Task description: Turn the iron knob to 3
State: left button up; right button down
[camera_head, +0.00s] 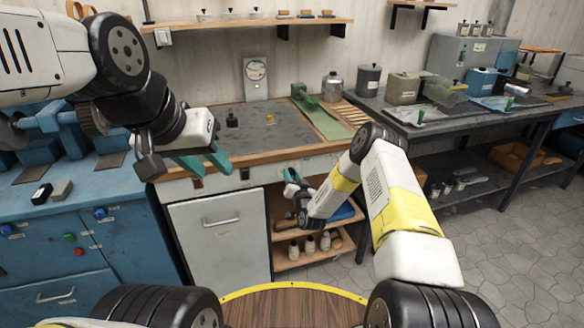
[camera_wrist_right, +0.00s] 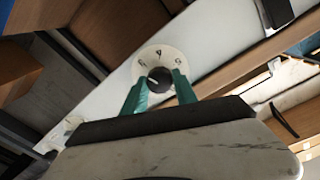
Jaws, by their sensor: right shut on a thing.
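In the right wrist view a dark round knob (camera_wrist_right: 159,79) sits on a pale dial (camera_wrist_right: 150,57) with dark numerals, fixed to a white panel (camera_wrist_right: 205,45). The numerals are too small and tilted to read surely. A pale mark shows on the knob, but I cannot tell which numeral it points to. The teal fingers of my right gripper (camera_wrist_right: 160,92) are shut on the knob, one on each side. In the head view my right gripper (camera_head: 291,181) is at the workbench's front panel, hiding the knob. My left gripper (camera_head: 204,160) is open and empty above the bench's front left edge.
In the head view the workbench (camera_head: 240,138) carries a green strip (camera_head: 325,120) and a metal canister (camera_head: 332,87). Below are a cabinet door (camera_head: 220,235) and a shelf with small bottles (camera_head: 309,244). A blue cabinet (camera_head: 60,230) stands left.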

jog(key=shift+f, duration=0.15)
dwell(0.3)
jog(key=c, duration=1)
grip_release()
jog(key=shift+o, duration=0.2)
jog(key=shift+s, duration=0.1)
jog(key=v, duration=0.7)
jog(key=shift+s, duration=0.3)
jog(key=shift+d, duration=0.1)
